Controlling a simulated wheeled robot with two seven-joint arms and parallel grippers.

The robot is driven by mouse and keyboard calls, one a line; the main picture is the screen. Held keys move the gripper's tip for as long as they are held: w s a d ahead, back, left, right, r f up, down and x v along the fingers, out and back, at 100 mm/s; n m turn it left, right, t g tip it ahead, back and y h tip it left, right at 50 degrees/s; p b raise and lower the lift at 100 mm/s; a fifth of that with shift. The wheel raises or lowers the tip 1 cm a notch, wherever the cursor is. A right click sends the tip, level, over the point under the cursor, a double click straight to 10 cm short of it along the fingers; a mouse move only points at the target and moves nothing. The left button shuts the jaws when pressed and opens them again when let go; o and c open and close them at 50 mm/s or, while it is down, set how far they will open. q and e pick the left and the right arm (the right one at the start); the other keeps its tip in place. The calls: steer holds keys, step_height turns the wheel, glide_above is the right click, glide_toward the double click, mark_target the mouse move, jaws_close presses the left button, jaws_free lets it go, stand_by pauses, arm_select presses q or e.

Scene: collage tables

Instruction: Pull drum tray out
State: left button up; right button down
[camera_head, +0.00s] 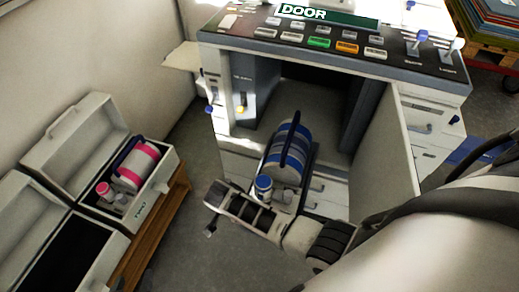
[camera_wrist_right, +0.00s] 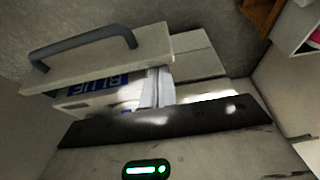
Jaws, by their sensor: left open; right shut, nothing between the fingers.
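The drum tray (camera_head: 312,182) is partly out of the open machine, with a blue-striped drum (camera_head: 291,152) and a blue-capped bottle (camera_head: 263,188) on it. In the right wrist view, its white front (camera_wrist_right: 160,55) has a grey handle (camera_wrist_right: 85,42) and a BLUE label. My right arm crosses before the tray in the head view and hides its front. My right gripper (camera_wrist_right: 156,88) is shut and empty, close behind the front panel; contact is unclear.
The machine's control panel (camera_head: 330,40) is above the opening. Open white cases stand at the left on a wooden bench (camera_head: 150,235); one holds a pink-striped drum (camera_head: 138,165). Grey floor (camera_head: 205,255) lies between bench and machine. A pallet stack (camera_head: 490,25) is at the upper right.

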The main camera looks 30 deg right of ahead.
steer(key=shift+s+a, duration=0.1)
steer(key=shift+a, duration=0.15)
stand_by(0.3)
